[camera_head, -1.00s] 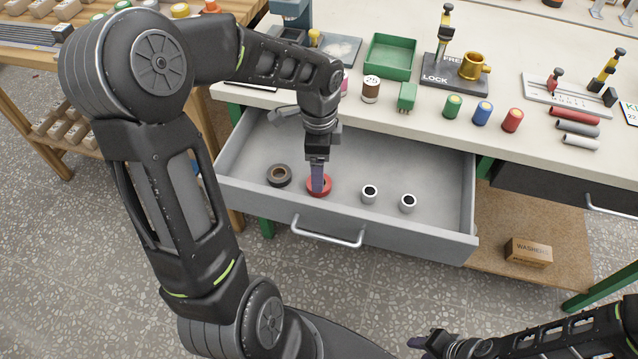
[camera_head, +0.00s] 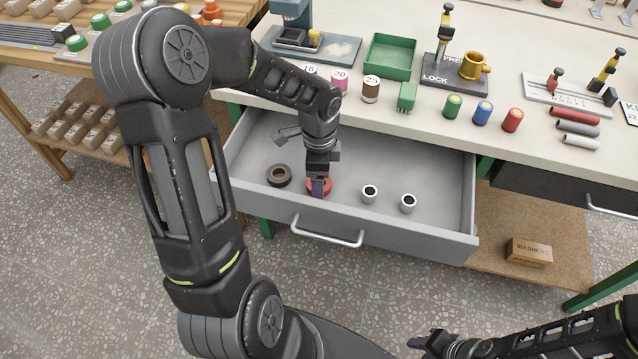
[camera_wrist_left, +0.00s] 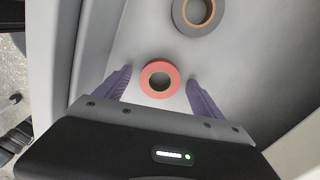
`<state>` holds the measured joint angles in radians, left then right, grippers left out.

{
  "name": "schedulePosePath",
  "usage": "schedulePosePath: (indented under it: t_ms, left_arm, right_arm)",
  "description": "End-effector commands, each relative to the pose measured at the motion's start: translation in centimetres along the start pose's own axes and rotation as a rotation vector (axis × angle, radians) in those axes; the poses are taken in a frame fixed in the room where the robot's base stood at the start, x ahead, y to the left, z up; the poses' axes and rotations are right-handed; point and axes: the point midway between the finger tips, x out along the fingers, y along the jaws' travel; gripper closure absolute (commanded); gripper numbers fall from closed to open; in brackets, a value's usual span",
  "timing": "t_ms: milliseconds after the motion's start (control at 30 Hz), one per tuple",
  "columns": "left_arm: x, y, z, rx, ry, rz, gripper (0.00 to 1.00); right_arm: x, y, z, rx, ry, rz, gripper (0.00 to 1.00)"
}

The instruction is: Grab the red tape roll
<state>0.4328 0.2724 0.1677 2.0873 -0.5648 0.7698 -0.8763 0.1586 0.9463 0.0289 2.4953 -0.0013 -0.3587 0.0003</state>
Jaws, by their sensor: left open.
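The red tape roll (camera_head: 326,185) lies flat in the open grey drawer (camera_head: 435,223). In the left wrist view the roll (camera_wrist_left: 146,79) lies between my left gripper's two purple fingers, with a gap on each side. My left gripper (camera_head: 318,187) is open and points down over the roll, hiding part of it in the head view. It also shows in the left wrist view (camera_wrist_left: 158,92). Whether the fingertips reach the drawer floor I cannot tell. My right gripper (camera_head: 425,345) is at the bottom edge, far from the drawer; its jaw state is unclear.
A dark tape roll (camera_head: 279,176) lies just left of the red one; it shows in the wrist view (camera_wrist_left: 187,22). Two small white-and-black cylinders (camera_head: 370,194) stand to the right. The drawer's front wall and handle (camera_head: 327,241) are close in front.

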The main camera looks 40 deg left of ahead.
Motion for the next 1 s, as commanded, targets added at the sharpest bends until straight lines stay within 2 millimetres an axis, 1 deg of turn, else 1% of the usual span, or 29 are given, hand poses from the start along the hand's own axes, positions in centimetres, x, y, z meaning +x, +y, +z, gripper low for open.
schedulePosePath:
  t_ms: [433,1000]
  left_arm:
    - [-0.04,0.0,0.0,0.0,0.0,0.0,0.22]
    - [-0.04,0.0,-0.01,0.0,0.0,0.0,0.69]
  right_arm:
    - [0.0,0.0,0.0,0.0,0.0,0.0,0.64]
    - [0.0,0.0,0.0,0.0,0.0,0.0,0.64]
